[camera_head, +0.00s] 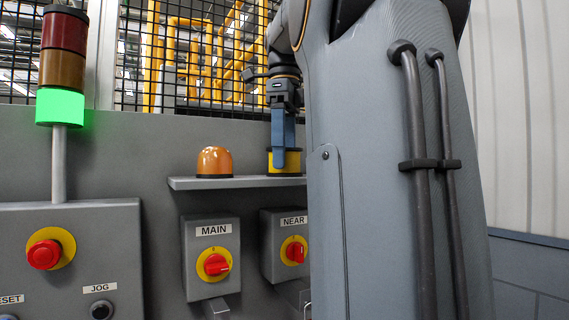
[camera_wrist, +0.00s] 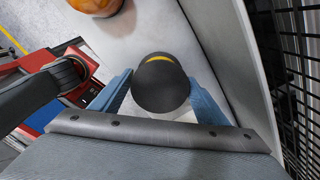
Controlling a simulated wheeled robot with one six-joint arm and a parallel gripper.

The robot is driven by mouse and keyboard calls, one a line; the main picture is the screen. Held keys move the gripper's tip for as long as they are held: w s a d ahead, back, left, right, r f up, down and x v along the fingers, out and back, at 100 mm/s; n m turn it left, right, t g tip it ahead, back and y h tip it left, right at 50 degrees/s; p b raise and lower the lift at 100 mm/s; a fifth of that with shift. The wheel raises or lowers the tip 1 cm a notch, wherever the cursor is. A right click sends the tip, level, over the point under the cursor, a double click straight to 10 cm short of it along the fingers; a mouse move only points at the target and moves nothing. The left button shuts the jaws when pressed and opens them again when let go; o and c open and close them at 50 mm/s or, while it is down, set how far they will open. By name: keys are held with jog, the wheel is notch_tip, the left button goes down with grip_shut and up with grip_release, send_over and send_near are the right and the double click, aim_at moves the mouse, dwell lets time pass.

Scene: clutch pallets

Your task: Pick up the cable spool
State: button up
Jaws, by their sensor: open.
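The cable spool (camera_head: 292,160), yellow with dark ends, stands on the narrow grey shelf (camera_head: 236,182) in the head view. In the wrist view the spool (camera_wrist: 160,85) shows its round black top with a yellow sliver at the far side. My gripper (camera_head: 283,150) points down over the spool, its blue fingers reaching to about the spool's height. In the wrist view the open fingers of my gripper (camera_wrist: 160,98) stand on either side of the spool. I cannot tell whether they touch it. My arm hides the shelf's right part.
An orange beacon (camera_head: 214,161) stands on the shelf left of the spool. A grey panel and mesh fence (camera_head: 200,50) rise behind. Below are the MAIN switch box (camera_head: 211,235) and NEAR switch box (camera_head: 284,222). A stack light (camera_head: 61,108) stands at left.

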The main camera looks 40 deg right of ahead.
jog(key=shift+f, duration=0.25)
jog(key=c, duration=1)
jog(key=shift+r, duration=0.1)
